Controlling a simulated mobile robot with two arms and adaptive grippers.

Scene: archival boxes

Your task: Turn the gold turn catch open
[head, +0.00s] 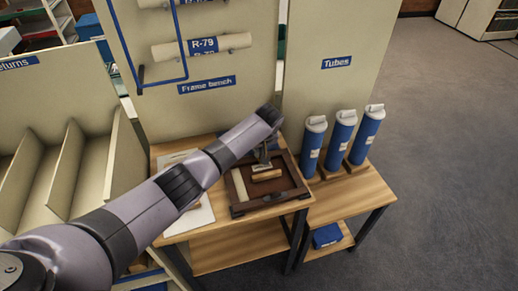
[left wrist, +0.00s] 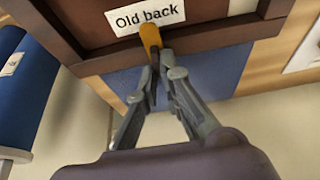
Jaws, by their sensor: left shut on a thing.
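The catch cannot be made out there. My right gripper is not in view.
Several blue tubes (head: 340,136) stand to the right. A panel (head: 200,105) rises behind the bench (head: 200,226). White papers (head: 196,216) lie left of the frame.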

